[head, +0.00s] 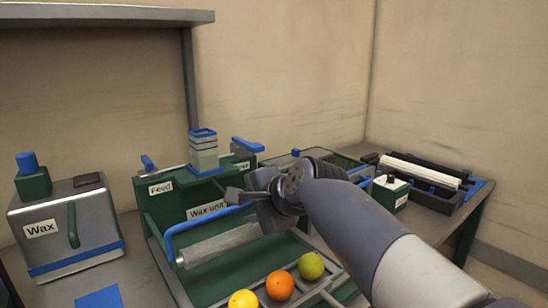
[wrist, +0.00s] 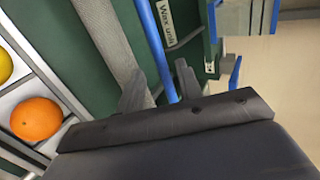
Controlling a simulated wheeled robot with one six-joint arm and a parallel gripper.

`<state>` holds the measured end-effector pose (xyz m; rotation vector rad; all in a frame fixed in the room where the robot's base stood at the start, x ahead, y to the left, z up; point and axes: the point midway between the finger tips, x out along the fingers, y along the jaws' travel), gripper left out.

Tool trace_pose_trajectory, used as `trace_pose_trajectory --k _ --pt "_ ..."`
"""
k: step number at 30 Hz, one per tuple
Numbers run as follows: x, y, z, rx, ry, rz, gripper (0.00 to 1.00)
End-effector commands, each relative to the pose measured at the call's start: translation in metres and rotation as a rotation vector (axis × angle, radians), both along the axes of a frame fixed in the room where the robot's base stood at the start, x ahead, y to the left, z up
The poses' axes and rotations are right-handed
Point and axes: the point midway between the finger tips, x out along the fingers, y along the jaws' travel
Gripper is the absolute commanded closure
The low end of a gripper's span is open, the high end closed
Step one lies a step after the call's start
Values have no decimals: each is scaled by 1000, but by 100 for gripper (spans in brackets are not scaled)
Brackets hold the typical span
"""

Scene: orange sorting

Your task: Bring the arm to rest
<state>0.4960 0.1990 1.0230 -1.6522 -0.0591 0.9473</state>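My gripper (head: 247,204) hangs over the right part of the green wax unit (head: 190,208), near the end of its blue bar (head: 200,219). In the wrist view my gripper (wrist: 158,78) has its two fingers apart. The blue bar (wrist: 152,38) runs into the gap between them in the picture, with room on both sides. I cannot tell how far the bar is from the fingers. Nothing is held. My arm reaches in from the lower right of the head view.
A yellow fruit (head: 243,300), an orange (head: 280,285) and a green fruit (head: 311,266) lie in a row in front. A grey roller (head: 220,245) lies behind them. The Wax machine (head: 66,228) stands left. A small green box (head: 390,192) and dark tray (head: 440,205) stand right.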

Motion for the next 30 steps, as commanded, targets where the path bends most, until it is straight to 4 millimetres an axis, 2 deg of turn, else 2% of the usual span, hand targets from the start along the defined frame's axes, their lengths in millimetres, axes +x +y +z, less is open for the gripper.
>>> trace_pose_trajectory --k 2,20,23,30 --pt "5 4 -4 -1 1 1 66" --pt "3 2 -1 -3 4 0 66" --pt "-1 -1 1 0 -1 -1 66" --pt "-22 -17 20 1 -2 -2 66"
